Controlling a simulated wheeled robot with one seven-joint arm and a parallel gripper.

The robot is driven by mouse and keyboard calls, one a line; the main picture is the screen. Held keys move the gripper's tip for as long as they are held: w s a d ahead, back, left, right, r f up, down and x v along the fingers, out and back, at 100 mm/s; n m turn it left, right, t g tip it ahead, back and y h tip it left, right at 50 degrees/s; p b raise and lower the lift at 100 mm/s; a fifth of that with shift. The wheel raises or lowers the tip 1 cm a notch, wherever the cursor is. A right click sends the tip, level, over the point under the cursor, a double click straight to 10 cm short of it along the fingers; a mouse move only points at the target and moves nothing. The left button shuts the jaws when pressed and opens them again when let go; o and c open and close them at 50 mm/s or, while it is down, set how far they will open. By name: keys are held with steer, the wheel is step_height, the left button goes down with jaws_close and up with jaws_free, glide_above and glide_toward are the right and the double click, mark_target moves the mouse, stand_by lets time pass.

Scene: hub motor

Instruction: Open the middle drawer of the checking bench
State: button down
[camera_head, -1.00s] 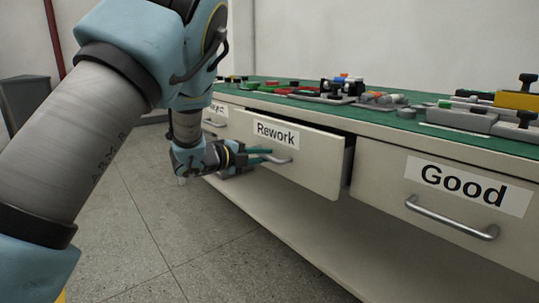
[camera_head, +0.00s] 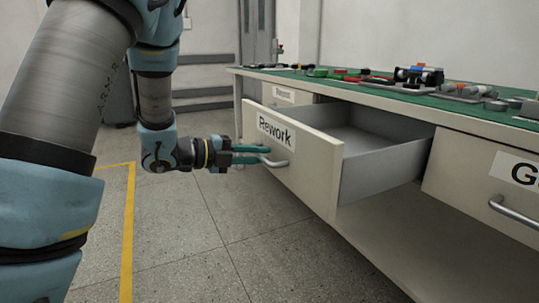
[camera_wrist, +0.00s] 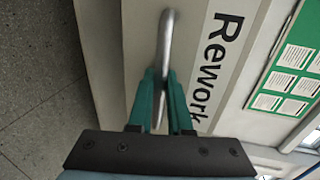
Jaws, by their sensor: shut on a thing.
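The middle drawer (camera_head: 302,165), labelled "Rework", stands well out from the checking bench (camera_head: 468,116). Its grey inside is visible and looks empty where I can see it. My gripper (camera_head: 262,154) is at the drawer's front, shut on its metal bar handle (camera_head: 275,163). In the wrist view, the green fingers (camera_wrist: 160,100) close on either side of the handle (camera_wrist: 165,45), beside the "Rework" label (camera_wrist: 215,65).
The "Good" drawer (camera_head: 480,180) to the right and another labelled drawer (camera_head: 284,96) to the left are shut. Small parts and fixtures (camera_head: 418,78) lie on the green bench top. Open floor (camera_head: 200,240) with a yellow line lies in front.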

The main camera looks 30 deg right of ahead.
stand_by(0.3)
steer(key=c, duration=0.8)
jaws_free()
steer(key=shift+c, duration=0.2)
steer(key=p+v, duration=0.1)
steer(key=v, duration=0.9)
steer(key=shift+a+p, duration=0.3)
steer(key=shift+a, duration=0.1)
steer(key=shift+w, duration=0.1)
